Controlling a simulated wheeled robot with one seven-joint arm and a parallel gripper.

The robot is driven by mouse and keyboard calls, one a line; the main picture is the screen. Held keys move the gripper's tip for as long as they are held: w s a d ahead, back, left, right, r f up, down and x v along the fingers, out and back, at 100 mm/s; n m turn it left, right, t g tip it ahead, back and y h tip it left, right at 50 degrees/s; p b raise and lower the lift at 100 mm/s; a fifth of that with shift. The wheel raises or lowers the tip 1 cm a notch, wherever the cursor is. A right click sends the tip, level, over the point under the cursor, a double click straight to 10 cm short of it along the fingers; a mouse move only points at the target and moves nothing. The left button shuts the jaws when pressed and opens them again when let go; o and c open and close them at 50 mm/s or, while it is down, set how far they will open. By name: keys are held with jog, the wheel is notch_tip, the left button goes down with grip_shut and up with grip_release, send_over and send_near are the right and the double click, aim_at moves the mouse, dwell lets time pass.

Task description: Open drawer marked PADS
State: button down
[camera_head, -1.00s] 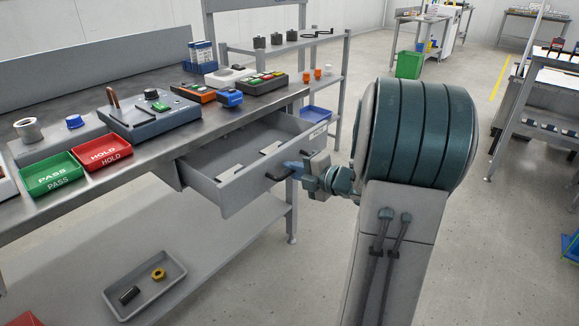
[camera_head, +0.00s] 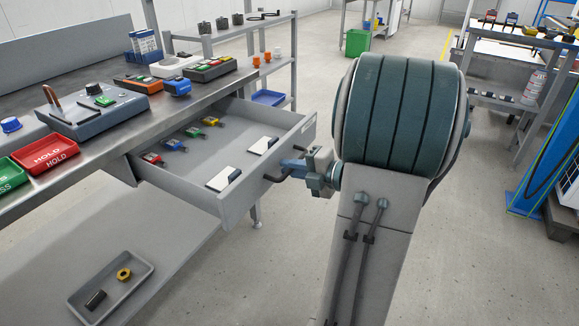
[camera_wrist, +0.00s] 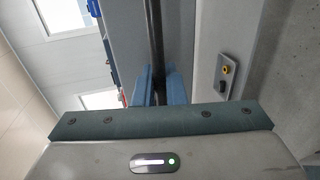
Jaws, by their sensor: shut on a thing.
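The grey drawer (camera_head: 228,201) under the bench top stands pulled well out. Inside it lie two white pads or cards (camera_head: 224,178) near the front and several small coloured items (camera_head: 193,132) farther back. Its marking cannot be read in these views. My gripper (camera_head: 291,169) is at the drawer front, shut on the dark bar handle (camera_head: 274,178). In the wrist view the handle (camera_wrist: 155,40) runs between the blue fingers of my gripper (camera_wrist: 158,86), with the drawer's inside to the left.
On the bench top (camera_head: 110,128) are a red HOLD tray (camera_head: 45,153), a grey control box (camera_head: 92,108) and several small devices. A grey tray (camera_head: 112,290) with two parts lies on the lower shelf. Open floor (camera_head: 270,275) lies in front of the drawer.

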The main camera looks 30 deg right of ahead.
jog(key=c, duration=1.6)
grip_release()
jog(key=shift+a, duration=0.1)
jog(key=shift+c, duration=0.2)
jog(key=p+v, duration=0.3)
jog(key=v, duration=1.1)
jog(key=shift+w, duration=0.1)
